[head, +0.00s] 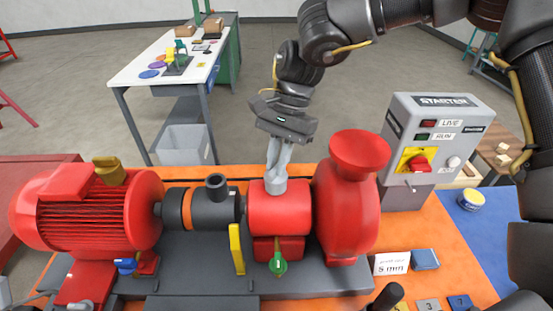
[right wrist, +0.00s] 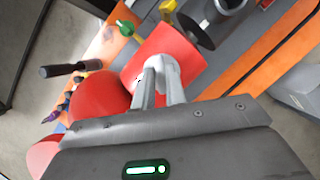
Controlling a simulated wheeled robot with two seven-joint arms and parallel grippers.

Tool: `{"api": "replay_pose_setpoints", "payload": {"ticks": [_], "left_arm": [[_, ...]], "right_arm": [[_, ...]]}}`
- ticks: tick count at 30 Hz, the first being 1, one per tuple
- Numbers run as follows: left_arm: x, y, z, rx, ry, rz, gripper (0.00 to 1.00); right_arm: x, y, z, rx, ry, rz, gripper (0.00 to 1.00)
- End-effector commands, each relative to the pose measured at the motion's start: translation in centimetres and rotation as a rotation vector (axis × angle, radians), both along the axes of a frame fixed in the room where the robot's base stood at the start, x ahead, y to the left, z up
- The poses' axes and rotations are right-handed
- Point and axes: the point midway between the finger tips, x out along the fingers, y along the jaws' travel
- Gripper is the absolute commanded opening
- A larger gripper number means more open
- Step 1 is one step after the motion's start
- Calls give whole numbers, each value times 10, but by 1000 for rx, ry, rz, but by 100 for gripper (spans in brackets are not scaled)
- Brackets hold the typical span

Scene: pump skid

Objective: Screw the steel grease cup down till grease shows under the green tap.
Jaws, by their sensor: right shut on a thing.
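The steel grease cup (head: 275,186) stands upright on top of the red bearing housing (head: 280,212), between the coupling and the red pump casing. My right gripper (head: 278,172) points down from above and is shut on the cup. In the right wrist view my fingers (right wrist: 159,90) close around the pale metal cup (right wrist: 157,63), hiding part of it. The green tap (head: 278,265) is low on the front of the housing, and it also shows in the right wrist view (right wrist: 125,29). It is too small to tell whether grease shows under it. My left gripper is out of view.
The red pump casing (head: 350,190) rises close to the right of my gripper. A red motor (head: 85,215) and dark coupling (head: 190,208) are at left. The grey starter box (head: 430,140) stands at back right. A yellow lever (head: 236,248) is left of the tap.

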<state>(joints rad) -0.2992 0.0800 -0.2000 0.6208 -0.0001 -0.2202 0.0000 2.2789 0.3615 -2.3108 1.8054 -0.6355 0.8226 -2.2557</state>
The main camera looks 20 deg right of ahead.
Motion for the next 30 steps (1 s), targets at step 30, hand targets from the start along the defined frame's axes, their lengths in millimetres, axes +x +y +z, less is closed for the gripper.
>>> {"api": "replay_pose_setpoints", "payload": {"ticks": [30], "left_arm": [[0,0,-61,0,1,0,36]], "right_arm": [[-3,-2,-1,5,-3,-680,0]]}}
